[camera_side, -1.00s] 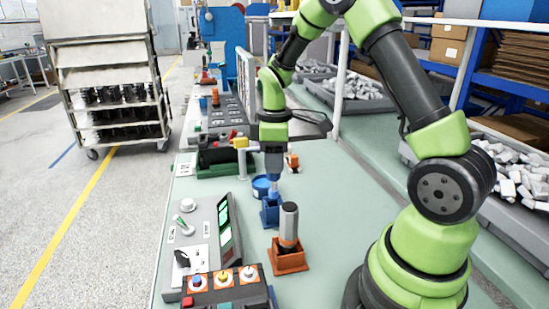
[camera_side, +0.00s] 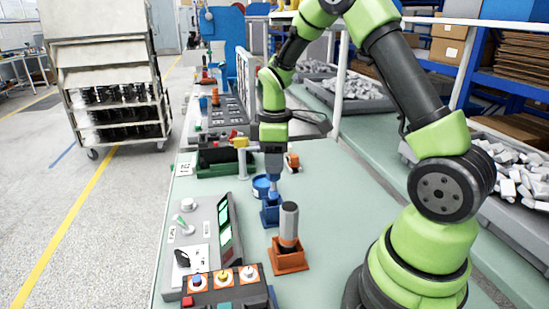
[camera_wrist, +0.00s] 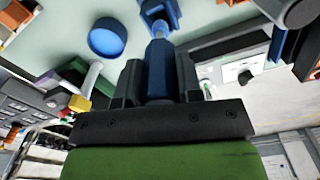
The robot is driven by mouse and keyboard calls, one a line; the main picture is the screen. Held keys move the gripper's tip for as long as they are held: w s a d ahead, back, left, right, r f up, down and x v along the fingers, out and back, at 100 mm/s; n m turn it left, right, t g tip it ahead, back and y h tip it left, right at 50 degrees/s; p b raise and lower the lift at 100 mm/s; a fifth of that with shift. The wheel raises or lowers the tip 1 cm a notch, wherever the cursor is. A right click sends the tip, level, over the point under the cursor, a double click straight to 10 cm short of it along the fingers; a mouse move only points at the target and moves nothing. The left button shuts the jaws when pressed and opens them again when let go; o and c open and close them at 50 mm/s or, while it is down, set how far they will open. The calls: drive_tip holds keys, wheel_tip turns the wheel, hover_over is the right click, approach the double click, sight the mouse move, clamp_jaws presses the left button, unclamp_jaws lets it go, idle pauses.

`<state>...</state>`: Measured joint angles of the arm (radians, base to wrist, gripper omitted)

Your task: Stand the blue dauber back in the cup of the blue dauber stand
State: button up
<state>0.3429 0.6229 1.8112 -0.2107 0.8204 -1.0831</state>
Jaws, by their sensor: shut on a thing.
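My gripper (camera_side: 273,170) points down and is shut on the blue dauber (camera_wrist: 159,65). The dauber hangs tip-down between the fingers; its lower part also shows in the side view (camera_side: 274,188). The blue dauber stand (camera_side: 271,214) is directly below the gripper on the green bench, and its top shows at the upper edge of the wrist view (camera_wrist: 152,7). The dauber's lower end lines up with the stand's cup and is at or just above its opening. I cannot tell whether the end is inside the cup.
A round blue pot (camera_side: 261,187) stands just behind the stand. An orange stand (camera_side: 288,261) with a grey-topped dauber (camera_side: 289,222) is in front, to the right. A grey control box (camera_side: 205,235) with a lit screen lies to the left. The bench to the right is clear.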

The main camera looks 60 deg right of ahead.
sight(274, 182)
drive_tip(key=shift+f, duration=2.95)
drive_tip(key=o, duration=1)
wheel_tip(274, 182, up, 10)
drive_tip(key=shift+f, duration=0.1)
drive_tip(key=s+a+r+m+t, duration=0.3)
drive_tip(key=s+a+r+m, duration=0.15)
drive_tip(key=a+r, duration=0.4)
drive_tip(key=s+a+r+m+t, duration=0.1)
drive_tip(key=s, duration=0.2)
drive_tip(key=s+a+r+m+t+y, duration=0.1)
drive_tip(key=s+a+r+m, duration=0.1)
drive_tip(key=s, duration=0.2)
drive_tip(key=s+a+r+m+t+y, duration=0.1)
drive_tip(key=s+a+m+t, duration=0.1)
drive_tip(key=s, duration=0.2)
drive_tip(key=shift+s+r+m, duration=0.2)
drive_tip(key=shift+r+m, duration=0.05)
drive_tip(key=shift+r, duration=0.05)
